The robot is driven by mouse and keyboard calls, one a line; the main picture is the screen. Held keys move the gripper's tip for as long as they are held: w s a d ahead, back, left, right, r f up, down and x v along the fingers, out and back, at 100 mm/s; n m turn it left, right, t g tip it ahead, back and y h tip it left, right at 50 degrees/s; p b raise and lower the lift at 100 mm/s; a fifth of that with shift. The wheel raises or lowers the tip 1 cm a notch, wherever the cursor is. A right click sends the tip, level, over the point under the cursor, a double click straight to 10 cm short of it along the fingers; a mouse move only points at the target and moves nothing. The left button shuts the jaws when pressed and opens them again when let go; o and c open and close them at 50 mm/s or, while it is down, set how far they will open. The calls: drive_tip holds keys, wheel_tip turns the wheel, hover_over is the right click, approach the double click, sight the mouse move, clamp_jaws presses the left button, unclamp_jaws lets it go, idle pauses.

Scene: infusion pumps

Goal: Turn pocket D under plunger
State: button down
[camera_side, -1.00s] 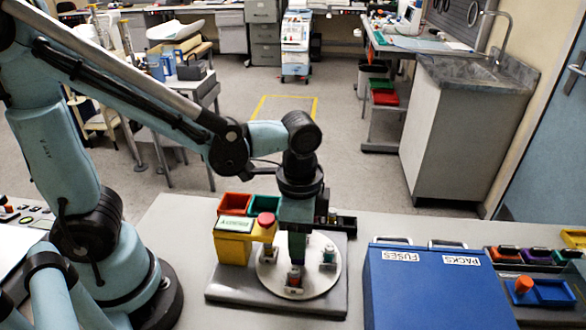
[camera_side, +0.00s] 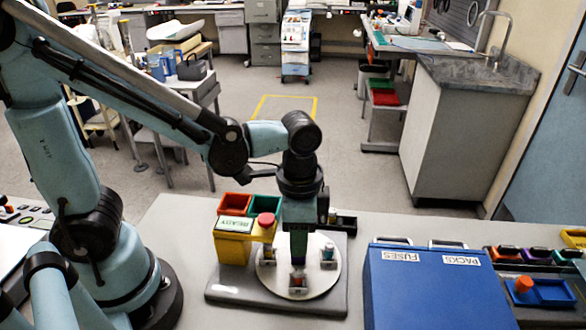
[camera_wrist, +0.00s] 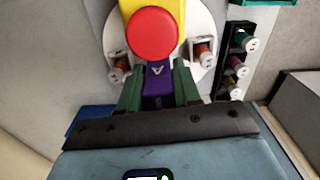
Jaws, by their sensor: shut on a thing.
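A pale round turntable (camera_side: 270,284) lies on a dark base in the side view, and its rim also shows in the wrist view. Small pockets stand on it: one at the front (camera_side: 298,281), one at the right (camera_side: 328,256) and one at the left. In the wrist view, a left pocket (camera_wrist: 118,70) and a right pocket (camera_wrist: 203,52) hold orange-red pieces. I cannot read which is D. The red round plunger (camera_side: 266,219) sits on a yellow stand (camera_side: 232,249). My gripper (camera_wrist: 158,86) is shut on a purple handle (camera_wrist: 157,72) with a white mark, beside the plunger.
A small green display (camera_side: 233,225) tops the yellow stand. Red and green bins (camera_side: 236,203) stand behind. A black rack (camera_wrist: 234,62) with coloured spools is right of the turntable in the wrist view. A blue case (camera_side: 430,290) stands to the right.

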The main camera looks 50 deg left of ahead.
drive_tip(key=shift+n, duration=8.4)
drive_tip(key=c, duration=0.9)
unclamp_jaws()
